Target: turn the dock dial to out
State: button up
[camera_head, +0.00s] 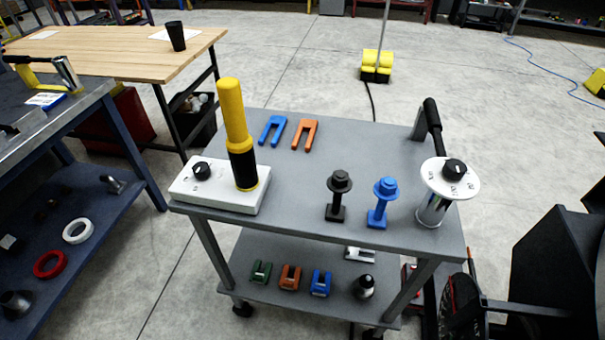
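Two black dials show, and I cannot tell for certain which is the dock dial. One black knob (455,168) sits on a round white plate (433,180) with small dark markings, too small to read surely. This plate tops a silver cylinder (431,211) at the right end of the grey cart. The other black knob (201,171) sits on a white box (222,196) at the cart's left end, beside a yellow and black upright handle (234,115). Nothing touches either knob. My gripper is not in view.
The grey cart top (285,190) also holds a black bolt-like piece (337,190), a blue one (383,197), a blue fork (272,128) and an orange fork (305,133). A black handle (433,122) rises behind the white plate. Dark structures fill the lower right.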

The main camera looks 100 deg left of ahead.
aim_at(202, 169)
jog(key=k+l+u, duration=0.1)
jog(key=u, duration=0.3)
jog(key=k+l+u, duration=0.1)
jog(key=u, duration=0.3)
jog(key=k+l+u, duration=0.1)
jog(key=u, duration=1.6)
jog(key=k+j+u, duration=0.1)
jog(key=u, duration=0.35)
jog(key=j+u, duration=0.35)
jog(key=u, duration=0.15)
